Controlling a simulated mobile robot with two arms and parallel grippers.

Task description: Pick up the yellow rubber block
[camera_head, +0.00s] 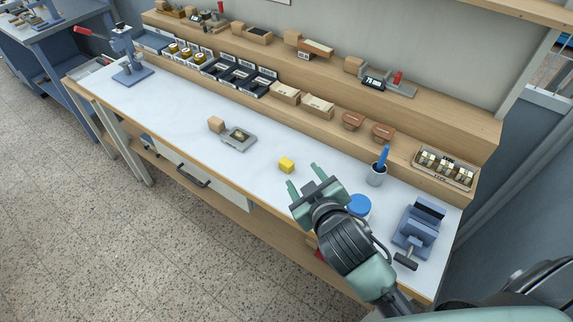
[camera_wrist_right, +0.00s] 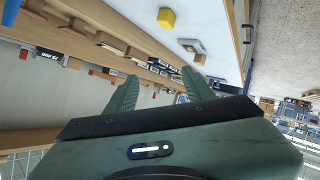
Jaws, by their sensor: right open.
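The yellow rubber block (camera_head: 286,165) lies on the white bench top near the middle of the head view. It also shows at the top of the right wrist view (camera_wrist_right: 166,18). My right gripper (camera_head: 304,178) is open and empty. In the head view its fingertips are just right of the block and apart from it. In the right wrist view the two green fingers stand apart with nothing between them, and the block is beyond them. My left gripper is in neither view.
A grey plate (camera_head: 238,139) and a tan block (camera_head: 216,124) lie left of the yellow block. A cup with a blue tool (camera_head: 377,175), a blue-lidded jar (camera_head: 359,206) and a blue vise (camera_head: 417,230) stand to the right. A wooden shelf (camera_head: 336,125) runs behind.

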